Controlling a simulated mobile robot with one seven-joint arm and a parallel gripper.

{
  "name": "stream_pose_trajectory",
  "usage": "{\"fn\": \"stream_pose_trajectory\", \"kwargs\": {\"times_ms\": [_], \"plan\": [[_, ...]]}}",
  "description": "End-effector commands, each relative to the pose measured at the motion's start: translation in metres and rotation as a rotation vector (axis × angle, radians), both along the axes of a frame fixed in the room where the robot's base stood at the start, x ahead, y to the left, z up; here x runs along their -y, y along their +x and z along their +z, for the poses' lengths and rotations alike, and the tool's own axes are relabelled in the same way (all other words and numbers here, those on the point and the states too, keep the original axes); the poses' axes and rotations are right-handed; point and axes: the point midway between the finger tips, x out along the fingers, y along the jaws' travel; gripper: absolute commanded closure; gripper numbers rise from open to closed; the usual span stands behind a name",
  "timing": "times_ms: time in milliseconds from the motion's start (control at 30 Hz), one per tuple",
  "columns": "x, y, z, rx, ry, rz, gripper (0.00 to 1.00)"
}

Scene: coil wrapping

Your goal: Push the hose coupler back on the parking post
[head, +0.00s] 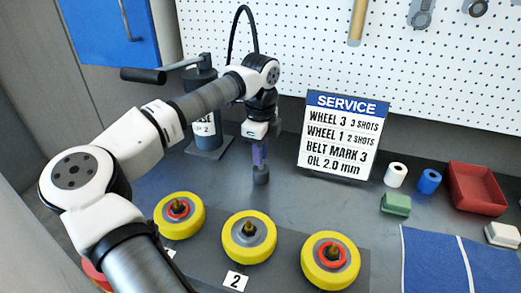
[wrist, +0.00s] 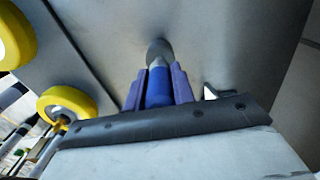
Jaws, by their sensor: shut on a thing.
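My gripper (head: 260,154) points down at the bench, its purple fingers shut on the blue hose coupler. In the wrist view the coupler (wrist: 158,88) sits between the two fingers, with a paler tapered tip. The short dark parking post (head: 261,175) stands on the bench right below the fingers. In the wrist view the post (wrist: 159,48) is in line with the coupler's tip. The tip overlaps the post in that picture; I cannot tell whether it is pushed on or just above. The black hose (head: 241,12) arches up behind my arm.
A dark pump (head: 202,92) with a lever handle stands behind my arm. Yellow wheels (head: 249,238) line the front of the bench. A service sign (head: 343,135) stands close to the right of my gripper. A red tray (head: 477,188) and small blocks lie farther right.

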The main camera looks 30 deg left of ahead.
Motion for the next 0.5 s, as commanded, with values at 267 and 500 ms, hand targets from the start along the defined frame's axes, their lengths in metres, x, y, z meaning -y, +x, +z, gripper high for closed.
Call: {"fn": "stream_pose_trajectory", "kwargs": {"times_ms": [267, 500], "plan": [[0.000, 0.000, -0.008, 0.000, 0.000, 0.000, 1.00], [0.000, 0.000, -0.014, 0.001, 0.000, 0.000, 1.00]]}}
